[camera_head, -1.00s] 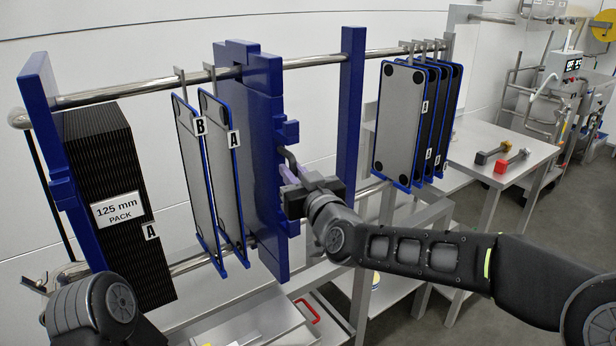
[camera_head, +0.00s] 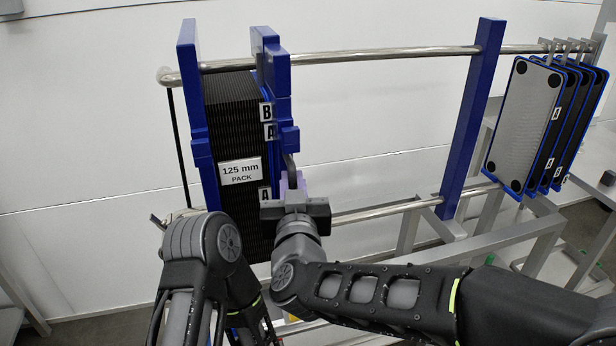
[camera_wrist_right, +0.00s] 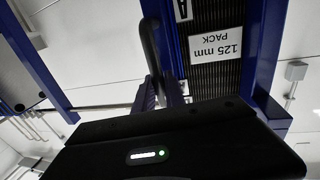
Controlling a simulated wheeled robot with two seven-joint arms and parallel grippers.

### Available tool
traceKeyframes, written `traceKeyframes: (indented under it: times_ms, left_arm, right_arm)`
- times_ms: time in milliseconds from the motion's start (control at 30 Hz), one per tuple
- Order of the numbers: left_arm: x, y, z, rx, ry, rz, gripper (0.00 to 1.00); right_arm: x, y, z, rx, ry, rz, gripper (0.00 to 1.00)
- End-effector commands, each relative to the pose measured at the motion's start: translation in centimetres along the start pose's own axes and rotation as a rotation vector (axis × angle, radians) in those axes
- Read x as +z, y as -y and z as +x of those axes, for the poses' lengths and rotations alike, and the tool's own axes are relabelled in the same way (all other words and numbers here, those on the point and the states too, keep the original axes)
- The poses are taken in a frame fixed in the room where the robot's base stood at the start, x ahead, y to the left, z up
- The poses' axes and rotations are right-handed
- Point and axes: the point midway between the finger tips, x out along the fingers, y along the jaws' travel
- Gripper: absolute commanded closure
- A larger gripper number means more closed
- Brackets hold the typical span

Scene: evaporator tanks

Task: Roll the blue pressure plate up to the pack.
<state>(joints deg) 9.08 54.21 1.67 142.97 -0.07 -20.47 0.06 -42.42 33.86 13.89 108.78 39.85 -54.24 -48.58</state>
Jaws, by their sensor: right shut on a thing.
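The blue pressure plate (camera_head: 272,50) hangs on the upper rail close against the right side of the black 125 mm pack (camera_head: 225,110). The thin plates tagged B (camera_head: 266,112) and A (camera_head: 270,131) are squeezed between them, mostly hidden. Any small gap there cannot be told. My right gripper (camera_head: 292,186) is shut on the dark curved handle (camera_head: 291,165) of the pressure plate. In the right wrist view, the handle (camera_wrist_right: 150,50) runs to the fingers, with the pack label (camera_wrist_right: 215,45) upside down beside it. My left arm shows at lower left, but its gripper is out of view.
A blue fixed end (camera_head: 188,100) stands left of the pack. The steel upper rail (camera_head: 380,55) is bare from the pressure plate to a blue upright (camera_head: 470,120). Several grey plates (camera_head: 525,115) hang beyond it at the right.

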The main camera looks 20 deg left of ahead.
Motion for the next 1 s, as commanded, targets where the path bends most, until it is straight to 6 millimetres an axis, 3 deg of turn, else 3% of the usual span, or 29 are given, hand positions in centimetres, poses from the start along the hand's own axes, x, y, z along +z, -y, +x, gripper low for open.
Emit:
traceKeyframes:
  times_ms: [300,333,567,833,1000]
  left_arm:
    - [0.0,0.0,0.0,0.000,0.000,0.000,0.69]
    - [0.0,0.0,0.0,0.000,0.000,0.000,0.69]
    - [0.0,0.0,0.0,0.000,0.000,0.000,0.69]
    - [0.0,0.0,0.0,0.000,0.000,0.000,0.69]
    - [0.0,0.1,0.3,0.000,0.000,0.000,0.69]
  right_arm:
    - [0.3,0.4,-0.1,-0.009,0.005,0.000,1.00]
    - [0.3,0.5,-0.1,-0.009,0.005,0.000,0.83]
    - [0.1,0.3,-0.1,-0.006,0.003,0.000,0.64]
    - [0.0,0.2,-0.1,-0.003,0.000,0.001,0.64]
    - [0.0,0.2,-1.2,-0.004,0.000,0.002,0.64]
